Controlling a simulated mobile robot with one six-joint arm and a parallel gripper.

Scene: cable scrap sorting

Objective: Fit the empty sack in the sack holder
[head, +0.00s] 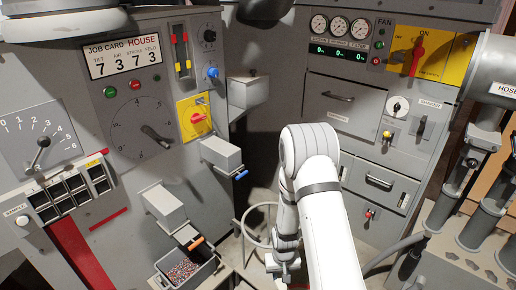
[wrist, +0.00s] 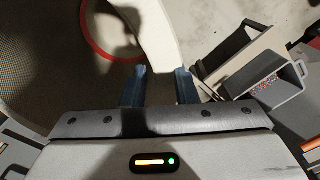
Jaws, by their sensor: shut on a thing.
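In the wrist view my gripper (wrist: 158,78) has its two dark fingers apart, with a cream band between them that looks like the rim of the sack (wrist: 160,35). A brown woven surface with a red ring fills the left of that view and seems to belong to the sack. In the head view my white arm reaches down at the centre, and its end (head: 283,262) is low and partly seen. A thin grey hoop (head: 244,217), possibly the sack holder, curves just left of the arm. The sack is not clear in the head view.
A grey bin (head: 210,270) of coloured scrap stands left of the arm's end; it also shows right in the wrist view (wrist: 293,97). Grey boxes with handles (head: 222,155) jut from the left machine panel. A drawer cabinet (head: 335,105) stands behind, pipes at right.

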